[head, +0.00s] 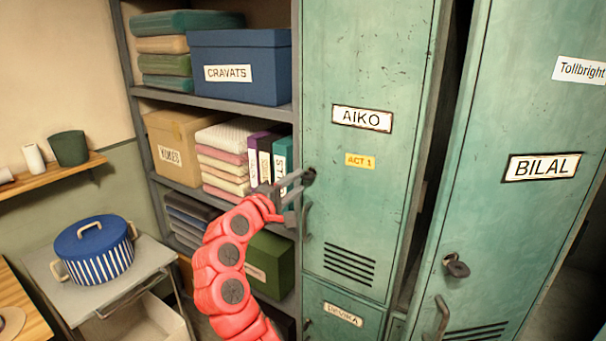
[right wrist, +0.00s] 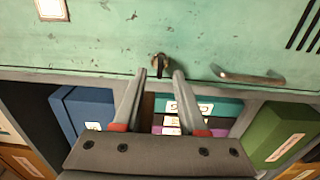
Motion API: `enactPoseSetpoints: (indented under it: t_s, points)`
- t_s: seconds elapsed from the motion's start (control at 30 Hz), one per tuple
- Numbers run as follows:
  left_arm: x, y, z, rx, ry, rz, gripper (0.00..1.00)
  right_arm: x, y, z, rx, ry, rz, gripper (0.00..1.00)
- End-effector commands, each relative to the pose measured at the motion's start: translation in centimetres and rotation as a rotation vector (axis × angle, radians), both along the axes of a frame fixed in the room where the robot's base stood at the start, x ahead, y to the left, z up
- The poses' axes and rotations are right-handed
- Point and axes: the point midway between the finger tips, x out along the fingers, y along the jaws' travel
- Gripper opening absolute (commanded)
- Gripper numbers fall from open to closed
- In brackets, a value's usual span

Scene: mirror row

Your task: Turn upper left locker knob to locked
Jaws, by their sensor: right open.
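The upper left locker (head: 370,60) is a closed green metal door with the name plate AIKO. Its small dark knob (head: 309,176) sits near the door's left edge and shows in the right wrist view (right wrist: 159,60) as a brownish piece. My right gripper (head: 299,181), on a red arm, is at the knob. In the right wrist view its two grey fingers (right wrist: 159,74) are spread, with the knob in line with the gap at their tips. I cannot tell whether they touch it. The knob's turn position is too small to read. My left gripper is not in view.
A curved door handle (head: 307,222) is just below the knob. The BILAL locker (head: 520,100) stands at the right with its own dark knob (head: 456,266). A shelf with a blue CRAVATS box (head: 240,72), folded cloths and binders is close on the left.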

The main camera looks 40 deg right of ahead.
Motion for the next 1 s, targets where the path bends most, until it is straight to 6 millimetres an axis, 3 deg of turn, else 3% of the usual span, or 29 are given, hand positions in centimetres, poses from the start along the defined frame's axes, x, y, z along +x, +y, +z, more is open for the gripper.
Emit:
enactPoseSetpoints:
  t_s: [0.2, 0.57, 0.8, 1.0]
  points:
    - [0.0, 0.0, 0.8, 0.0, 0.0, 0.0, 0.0, 1.1, -2.7, 0.1, 0.001, -0.001, 0.001, 0.41]
    - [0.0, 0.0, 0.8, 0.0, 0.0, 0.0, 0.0, 1.4, -3.2, 0.0, 0.001, -0.001, 0.002, 0.41]
    - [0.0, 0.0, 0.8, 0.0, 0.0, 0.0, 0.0, 1.4, -3.2, 0.0, 0.001, -0.001, 0.002, 0.02]
    - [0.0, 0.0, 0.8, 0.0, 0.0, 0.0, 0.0, 1.4, -3.2, -0.1, 0.001, 0.0, 0.002, 0.0]
